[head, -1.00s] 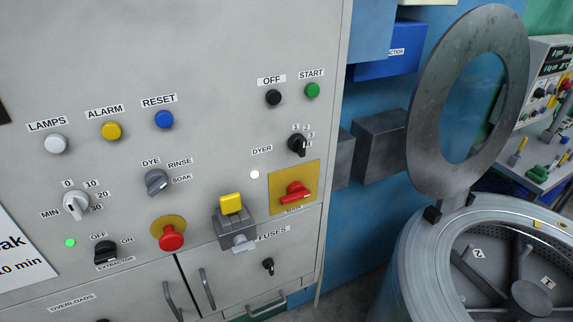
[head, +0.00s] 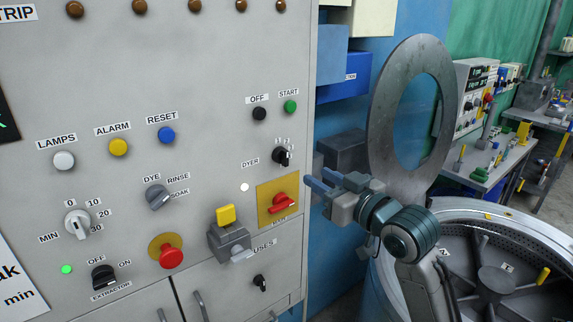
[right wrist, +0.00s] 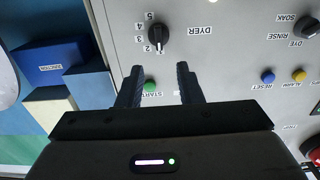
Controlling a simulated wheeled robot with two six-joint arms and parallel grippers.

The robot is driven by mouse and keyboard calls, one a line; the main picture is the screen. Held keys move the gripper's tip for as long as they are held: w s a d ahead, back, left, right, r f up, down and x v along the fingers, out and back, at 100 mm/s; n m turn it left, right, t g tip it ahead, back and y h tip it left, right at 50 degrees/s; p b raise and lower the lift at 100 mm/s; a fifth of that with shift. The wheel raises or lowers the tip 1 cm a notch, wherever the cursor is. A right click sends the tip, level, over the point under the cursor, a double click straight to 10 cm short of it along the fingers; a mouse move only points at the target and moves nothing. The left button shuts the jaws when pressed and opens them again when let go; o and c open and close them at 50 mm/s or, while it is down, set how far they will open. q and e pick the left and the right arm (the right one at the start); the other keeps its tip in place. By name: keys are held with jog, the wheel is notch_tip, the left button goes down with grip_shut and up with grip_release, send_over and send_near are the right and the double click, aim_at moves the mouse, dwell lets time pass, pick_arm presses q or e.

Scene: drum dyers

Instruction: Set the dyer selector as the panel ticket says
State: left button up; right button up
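The dyer selector (head: 282,157) is a black rotary knob on the grey panel, under the OFF and START buttons. In the right wrist view, upside down, the selector (right wrist: 159,37) shows numbers 1 to 5, and its pale mark seems to point near 1. My right gripper (head: 319,181) is beside the panel's right edge, to the right of and below the selector. In the right wrist view its fingers (right wrist: 160,80) are apart and empty, with the selector beyond their tips. The ticket (head: 15,275) is cut off at the left; only "ak" and "min" read. My left gripper is not in view.
A red switch on a yellow plate (head: 264,215) sits below the selector. A yellow-topped grey block (head: 228,240) juts from the panel. The green START button (head: 290,106) is above the selector. An open drum (head: 465,215) with a raised ring lid (head: 384,130) stands at right.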

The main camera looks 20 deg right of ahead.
aim_at(287, 158)
jog(key=p+x, duration=0.4)
jog(key=x, duration=0.5)
jog(key=shift+w, duration=0.15)
jog(key=shift+w+a+f, duration=0.1)
jog(key=shift+w, duration=0.5)
grip_shut()
